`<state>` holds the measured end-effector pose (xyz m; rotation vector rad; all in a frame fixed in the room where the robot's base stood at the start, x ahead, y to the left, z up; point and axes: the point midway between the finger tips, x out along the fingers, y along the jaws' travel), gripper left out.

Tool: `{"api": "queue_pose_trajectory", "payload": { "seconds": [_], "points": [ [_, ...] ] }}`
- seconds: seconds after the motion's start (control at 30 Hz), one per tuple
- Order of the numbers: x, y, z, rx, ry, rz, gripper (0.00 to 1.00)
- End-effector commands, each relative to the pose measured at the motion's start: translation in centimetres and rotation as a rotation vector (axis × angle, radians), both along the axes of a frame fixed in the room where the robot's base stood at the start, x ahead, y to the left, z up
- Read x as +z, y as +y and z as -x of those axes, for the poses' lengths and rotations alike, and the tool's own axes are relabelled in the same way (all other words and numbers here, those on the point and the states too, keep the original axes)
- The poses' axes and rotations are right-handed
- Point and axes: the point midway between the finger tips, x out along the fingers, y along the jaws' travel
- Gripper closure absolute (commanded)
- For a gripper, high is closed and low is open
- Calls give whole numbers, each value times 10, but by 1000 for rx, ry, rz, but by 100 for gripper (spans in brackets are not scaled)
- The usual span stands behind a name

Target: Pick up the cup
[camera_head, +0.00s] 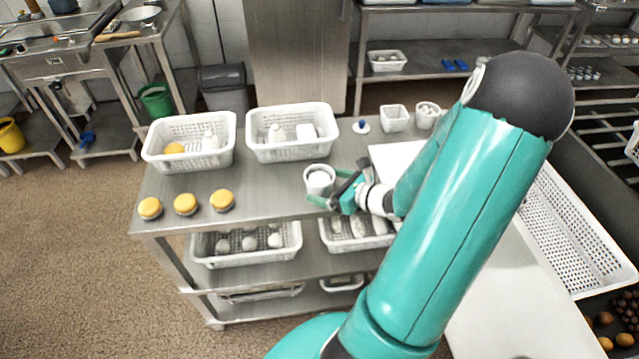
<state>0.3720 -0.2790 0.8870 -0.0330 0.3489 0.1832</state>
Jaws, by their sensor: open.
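A white cup (319,177) stands upright on the steel table (270,205), near its front edge and right of the yellow items. My gripper (318,191) is at the cup from the right, low and level. Its green fingers are open, one on the near side of the cup and the other partly hidden behind it. I cannot tell whether either finger touches the cup. My teal arm covers the right part of the table.
Two white perforated baskets (160,160) (263,152) stand behind the cup, holding a few items. Several yellow-topped round items (186,204) sit at the front left. Small white containers (394,118) and a blue-knobbed object (361,127) are at the back right. A lower shelf holds more baskets (210,258).

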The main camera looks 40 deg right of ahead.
Motion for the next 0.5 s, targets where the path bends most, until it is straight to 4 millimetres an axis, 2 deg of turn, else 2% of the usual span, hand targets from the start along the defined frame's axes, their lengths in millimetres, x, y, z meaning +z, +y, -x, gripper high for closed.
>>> {"api": "queue_pose_trajectory", "payload": {
  "seconds": [0.2,0.47,0.5],
  "points": [
    [-11,6,-26,1,-1,-3,8],
    [-12,6,-29,0,0,0,8],
    [-12,6,-29,0,0,0,16]
  ]
}}
